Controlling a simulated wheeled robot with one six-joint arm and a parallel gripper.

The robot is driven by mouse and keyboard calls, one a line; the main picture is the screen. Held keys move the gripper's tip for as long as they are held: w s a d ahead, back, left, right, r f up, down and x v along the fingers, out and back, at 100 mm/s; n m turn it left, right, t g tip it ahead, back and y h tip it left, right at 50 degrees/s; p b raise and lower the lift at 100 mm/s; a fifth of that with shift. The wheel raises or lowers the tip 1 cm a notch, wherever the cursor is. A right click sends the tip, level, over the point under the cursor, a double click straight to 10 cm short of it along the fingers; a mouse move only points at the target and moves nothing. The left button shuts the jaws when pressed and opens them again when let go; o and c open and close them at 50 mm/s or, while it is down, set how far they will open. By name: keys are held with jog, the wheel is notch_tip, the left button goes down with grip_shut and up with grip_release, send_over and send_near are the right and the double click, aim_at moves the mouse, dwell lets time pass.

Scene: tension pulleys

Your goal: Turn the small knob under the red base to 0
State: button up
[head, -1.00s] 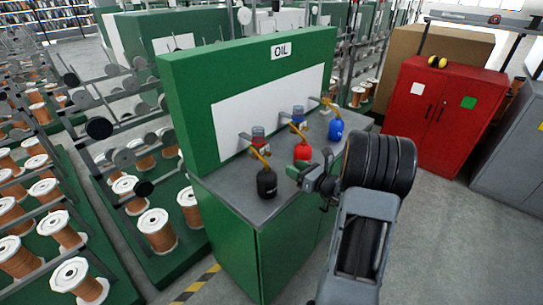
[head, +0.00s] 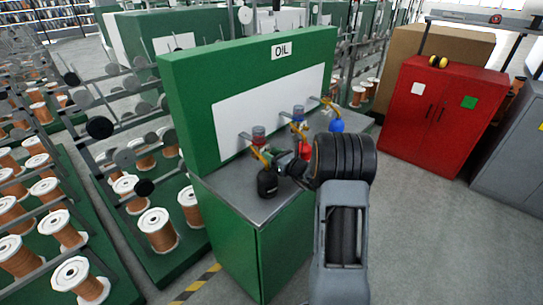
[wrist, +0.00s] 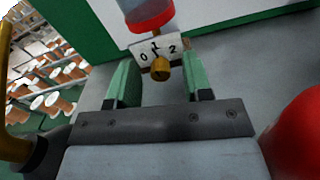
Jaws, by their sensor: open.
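In the wrist view a red base (wrist: 152,22) is at the top, with a white dial plate (wrist: 156,50) below it. The plate shows 0 on the left and 2 on the right, with a dark mark between them. The small brass knob (wrist: 160,70) is in front of the plate's lower edge. My gripper (wrist: 162,76) is open, one green finger on each side of the knob, with gaps visible between. In the head view my gripper (head: 280,160) is by the left dispenser (head: 258,134), above the counter; the knob cannot be made out there.
A black bottle (head: 267,183) stands close to my gripper on the grey counter (head: 228,192). A red bottle (wrist: 302,130) is at the right of the wrist view, and a brass spout (wrist: 14,80) is at the left. A blue bottle (head: 337,125) stands farther back.

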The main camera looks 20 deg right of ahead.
grip_shut()
jog(key=shift+f+n+b, duration=0.35)
jog(key=shift+n+b, duration=0.15)
jog(key=shift+b, duration=0.7)
jog(key=shift+r+n+b, duration=0.1)
jog(key=shift+n+b, duration=0.6)
jog(key=shift+b, duration=0.2)
jog(key=shift+r, duration=0.2)
grip_release()
